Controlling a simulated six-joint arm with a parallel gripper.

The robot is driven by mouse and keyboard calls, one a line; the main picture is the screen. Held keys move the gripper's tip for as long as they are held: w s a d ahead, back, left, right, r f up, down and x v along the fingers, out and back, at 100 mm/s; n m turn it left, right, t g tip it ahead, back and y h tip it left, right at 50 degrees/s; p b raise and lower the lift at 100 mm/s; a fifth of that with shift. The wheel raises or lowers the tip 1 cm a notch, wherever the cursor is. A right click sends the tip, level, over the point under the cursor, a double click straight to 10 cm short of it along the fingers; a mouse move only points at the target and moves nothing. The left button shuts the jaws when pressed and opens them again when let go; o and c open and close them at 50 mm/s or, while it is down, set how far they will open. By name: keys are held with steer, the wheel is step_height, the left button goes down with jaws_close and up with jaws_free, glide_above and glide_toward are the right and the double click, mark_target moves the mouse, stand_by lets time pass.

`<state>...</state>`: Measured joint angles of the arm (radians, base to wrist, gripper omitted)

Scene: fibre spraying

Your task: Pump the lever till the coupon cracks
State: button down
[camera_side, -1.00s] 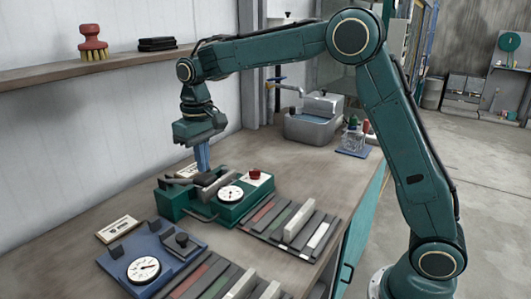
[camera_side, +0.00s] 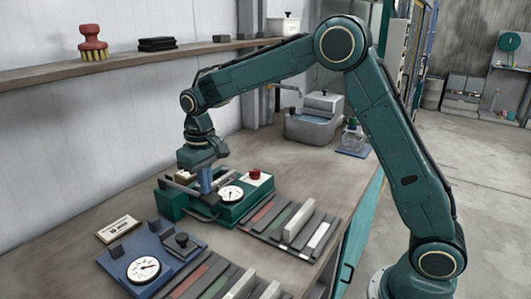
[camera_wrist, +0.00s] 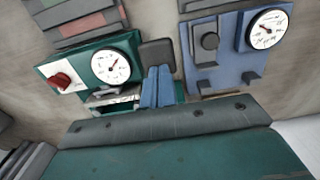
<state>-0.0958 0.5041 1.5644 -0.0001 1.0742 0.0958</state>
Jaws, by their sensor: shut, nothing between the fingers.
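The green press (camera_side: 238,212) stands on the bench. Its white dial (camera_side: 231,193) and red knob (camera_side: 255,173) face up, and it also shows in the wrist view (camera_wrist: 84,58). The lever's dark pad (camera_wrist: 157,52) shows just beyond my fingertips in the wrist view. My gripper (camera_side: 207,191) points down over the press with its blue fingers together and empty, at the lever end. In the wrist view my gripper (camera_wrist: 158,71) appears against or very near the pad; contact cannot be told. A pale strip, perhaps the coupon, lies partly hidden in the press; no crack can be made out.
A blue fixture (camera_side: 168,246) with a dial stands at the front left, beside a small label plate (camera_side: 118,229). Rows of coloured strips (camera_side: 290,226) lie right of the press. A grey basin (camera_side: 312,125) stands farther back. Open bench lies between.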

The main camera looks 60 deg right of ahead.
steer(key=shift+f, duration=0.6)
steer(key=shift+r, duration=3.3)
steer(key=shift+f, duration=0.15)
stand_by(0.5)
stand_by(2.1)
stand_by(0.5)
